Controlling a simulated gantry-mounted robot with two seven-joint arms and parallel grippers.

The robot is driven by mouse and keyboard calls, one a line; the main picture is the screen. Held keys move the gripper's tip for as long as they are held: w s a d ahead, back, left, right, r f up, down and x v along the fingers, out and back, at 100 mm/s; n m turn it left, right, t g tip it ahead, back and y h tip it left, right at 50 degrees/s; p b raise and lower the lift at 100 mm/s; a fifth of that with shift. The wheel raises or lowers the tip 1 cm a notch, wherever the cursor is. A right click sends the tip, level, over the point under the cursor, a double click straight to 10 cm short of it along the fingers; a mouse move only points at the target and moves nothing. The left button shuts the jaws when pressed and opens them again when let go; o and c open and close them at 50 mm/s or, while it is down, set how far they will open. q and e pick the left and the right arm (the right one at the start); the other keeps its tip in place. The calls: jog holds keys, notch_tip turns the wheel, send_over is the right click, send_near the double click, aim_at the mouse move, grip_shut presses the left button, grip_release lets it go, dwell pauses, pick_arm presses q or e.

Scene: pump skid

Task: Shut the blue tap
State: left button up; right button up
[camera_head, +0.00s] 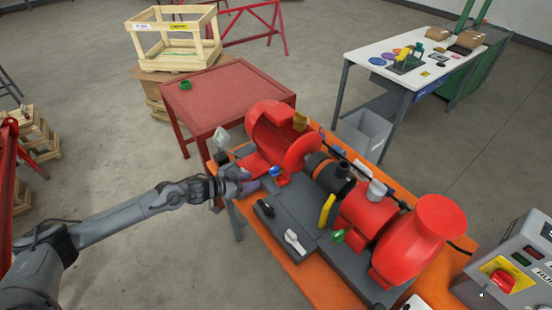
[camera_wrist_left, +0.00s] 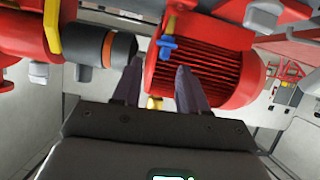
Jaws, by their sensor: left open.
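The blue tap (camera_head: 275,171) is a small blue handle on the pump skid, low beside the red motor (camera_head: 270,140). In the left wrist view the blue tap (camera_wrist_left: 168,46) shows as a small cross shape in front of the red ribbed motor (camera_wrist_left: 205,75). My left gripper (camera_head: 250,184) is just left of the tap, apart from it. In the left wrist view its two dark fingers (camera_wrist_left: 160,66) are open, with nothing between them; the tap appears just beyond their tips. My right gripper is not in view.
On the grey skid lie a black lever (camera_head: 265,208), a white lever (camera_head: 294,241), a yellow handle (camera_head: 326,210) and a green tap (camera_head: 338,237). The red pump (camera_head: 420,235) stands at the right. A red table (camera_head: 225,95) stands behind, a control box (camera_head: 515,265) at far right.

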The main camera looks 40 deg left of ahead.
aim_at(270, 170)
pick_arm(q)
jog(key=shift+m+t, duration=0.3)
jog(key=shift+w+a+r+b+x, duration=0.2)
jog(key=shift+r+b+x, duration=0.1)
jog(key=shift+x, duration=1.5)
jog(key=shift+w+a+r+b+x, duration=0.15)
jog(key=shift+r+b+x, duration=0.2)
jog(key=shift+x, duration=1.5)
jog(key=shift+w+a+r+b+x, duration=0.1)
jog(key=shift+w+r+b+x, duration=0.15)
jog(key=shift+x, duration=1.55)
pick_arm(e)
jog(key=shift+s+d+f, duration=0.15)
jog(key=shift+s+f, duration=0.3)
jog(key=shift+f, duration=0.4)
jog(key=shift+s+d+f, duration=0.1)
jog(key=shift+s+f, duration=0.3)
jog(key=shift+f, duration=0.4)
pick_arm(q)
grip_shut()
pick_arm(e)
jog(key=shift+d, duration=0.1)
